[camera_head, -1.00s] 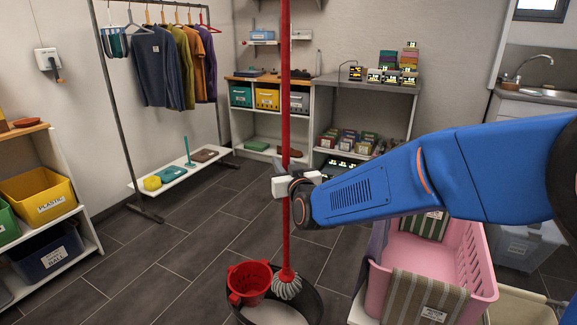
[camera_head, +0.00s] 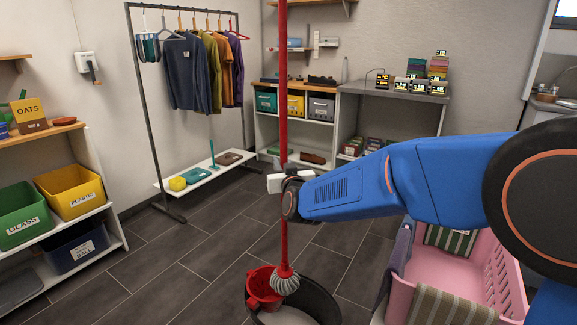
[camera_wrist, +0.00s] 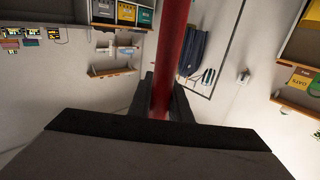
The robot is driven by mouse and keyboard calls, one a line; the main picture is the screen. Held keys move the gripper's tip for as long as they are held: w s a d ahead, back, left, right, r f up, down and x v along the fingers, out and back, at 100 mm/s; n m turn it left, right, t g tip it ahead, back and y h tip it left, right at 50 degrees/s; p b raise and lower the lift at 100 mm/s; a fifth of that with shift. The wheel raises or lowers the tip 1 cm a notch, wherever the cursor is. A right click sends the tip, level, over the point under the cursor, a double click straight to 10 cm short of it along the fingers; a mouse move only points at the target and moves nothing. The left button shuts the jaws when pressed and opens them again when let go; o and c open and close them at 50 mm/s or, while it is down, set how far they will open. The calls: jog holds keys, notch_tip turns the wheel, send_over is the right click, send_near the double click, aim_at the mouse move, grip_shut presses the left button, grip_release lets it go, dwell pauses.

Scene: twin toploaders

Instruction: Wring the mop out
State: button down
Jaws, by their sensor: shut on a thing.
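The mop stands upright, with a long red pole (camera_head: 283,90) and a grey-white string head (camera_head: 286,282). My gripper (camera_head: 280,183) is shut around the pole partway up. In the wrist view the red pole (camera_wrist: 170,55) runs between the dark fingers (camera_wrist: 163,100). The black bucket (camera_head: 322,300) stands on the floor below, cut off by the frame's bottom edge. A red wringer basket (camera_head: 262,288) sits at its left side. The mop head overlaps the basket's right edge in the picture. I cannot tell whether they touch.
A pink laundry basket (camera_head: 508,275) with striped cloths stands right of the bucket. A clothes rack (camera_head: 150,110) with a low shelf stands at the back left. Shelves with yellow (camera_head: 75,192) and green bins line the left. Dark tiled floor is free left of the bucket.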

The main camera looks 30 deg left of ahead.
jog(key=w+a, duration=0.1)
jog(key=a, duration=0.7)
jog(key=shift+w+d+r, duration=0.1)
jog(key=shift+r, duration=0.05)
dwell(0.4)
